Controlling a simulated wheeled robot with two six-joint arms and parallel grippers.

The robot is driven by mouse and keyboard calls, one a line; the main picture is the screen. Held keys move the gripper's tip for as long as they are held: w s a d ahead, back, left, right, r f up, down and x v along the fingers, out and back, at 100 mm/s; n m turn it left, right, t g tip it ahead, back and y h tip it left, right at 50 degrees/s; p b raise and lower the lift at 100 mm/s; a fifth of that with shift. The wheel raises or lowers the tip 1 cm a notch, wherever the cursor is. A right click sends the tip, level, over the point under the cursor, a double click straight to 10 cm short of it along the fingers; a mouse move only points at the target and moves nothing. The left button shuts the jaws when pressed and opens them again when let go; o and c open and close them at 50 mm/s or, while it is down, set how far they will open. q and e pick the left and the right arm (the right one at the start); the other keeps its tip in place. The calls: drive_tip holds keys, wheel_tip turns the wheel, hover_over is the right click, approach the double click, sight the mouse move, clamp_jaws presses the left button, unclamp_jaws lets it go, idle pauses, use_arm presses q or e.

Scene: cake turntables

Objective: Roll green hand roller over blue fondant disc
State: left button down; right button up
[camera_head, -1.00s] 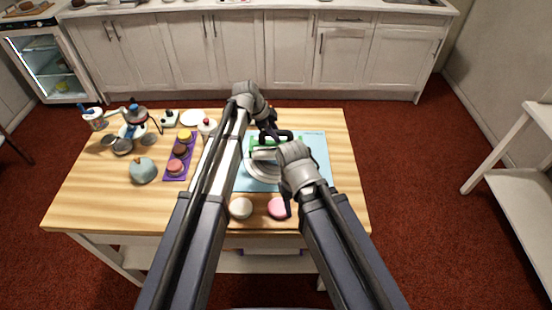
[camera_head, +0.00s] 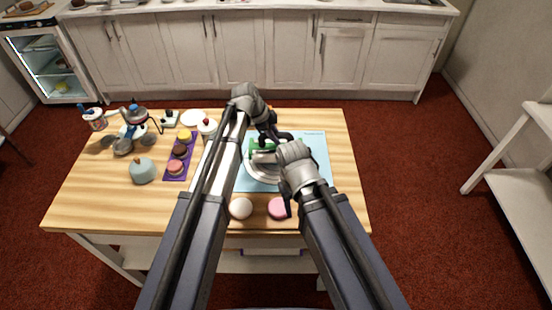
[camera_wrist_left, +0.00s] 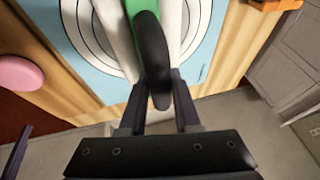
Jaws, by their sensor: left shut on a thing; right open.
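My left gripper (camera_head: 276,135) is shut on the green hand roller (camera_head: 260,145) above the light-blue mat. In the left wrist view, the roller (camera_wrist_left: 137,10) shows its green frame, pale cylinder and black handle, with the handle between my fingers (camera_wrist_left: 160,105). Whether the roller touches what lies below cannot be told. Grey and white rings surround the spot under it. The blue fondant disc cannot be made out separately; the roller and arms cover the middle. My right gripper (camera_head: 287,207) is open, lower in the head view, beside a pink round piece (camera_head: 277,208); its fingers are mostly hidden.
The light-blue mat (camera_head: 315,150) lies on the wooden table (camera_head: 100,200). A white round piece (camera_head: 241,208) sits near the front edge. A purple tray (camera_head: 174,172) with several sweets, a pale blue round pot (camera_head: 142,171) and a stand mixer (camera_head: 132,130) are at left.

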use_arm(q)
drive_tip(key=shift+s, duration=0.1)
drive_tip(key=shift+s+f, duration=0.1)
drive_tip(key=shift+s, duration=0.4)
drive_tip(key=shift+w, duration=0.15)
drive_tip(key=shift+w, duration=0.6)
drive_tip(key=shift+w, duration=0.55)
drive_tip(key=shift+s+f, duration=0.1)
